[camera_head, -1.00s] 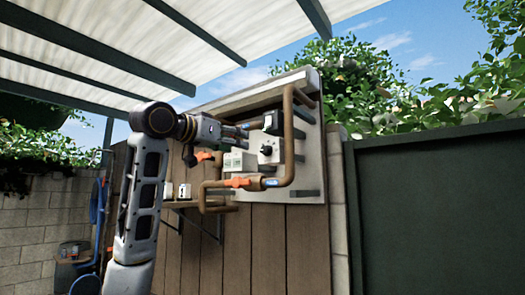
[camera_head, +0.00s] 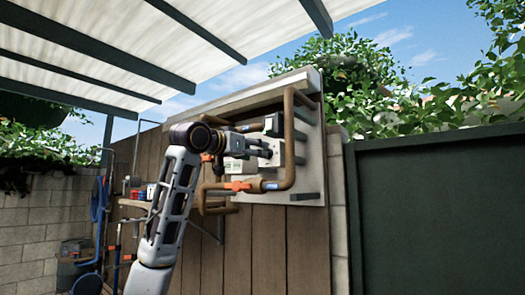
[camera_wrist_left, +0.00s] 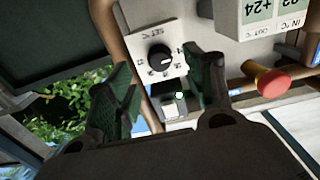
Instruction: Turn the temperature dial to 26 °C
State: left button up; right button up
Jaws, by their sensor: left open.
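The temperature dial (camera_wrist_left: 160,58) is a round black knob on a white plate marked "SET °C", upside down in the left wrist view. A pale pointer mark shows on the knob; the scale numbers are too small to read surely. My left gripper (camera_wrist_left: 160,74) is open, with its two green-padded fingers on either side of the dial in that view. I cannot tell whether they touch it. In the head view my left gripper (camera_head: 262,150) is at the wall panel and hides the dial. My right gripper is not in view.
A display box (camera_wrist_left: 272,18) reading "IN °C" and "OUT °C" with +24 is beside the dial. A red knob with a yellow base (camera_wrist_left: 268,80) and a small box with a green light (camera_wrist_left: 172,104) are near the fingers. Brown pipes (camera_head: 290,165) with orange-handled valves (camera_head: 238,186) surround the panel.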

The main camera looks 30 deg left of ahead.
pick_arm(q)
jog(key=shift+w+d+p, duration=0.2)
jog(key=shift+w+p, duration=0.55)
jog(key=shift+w, duration=1.8)
jog(key=c, duration=1)
jog(key=shift+c, duration=0.2)
jog(key=shift+m, duration=4.5)
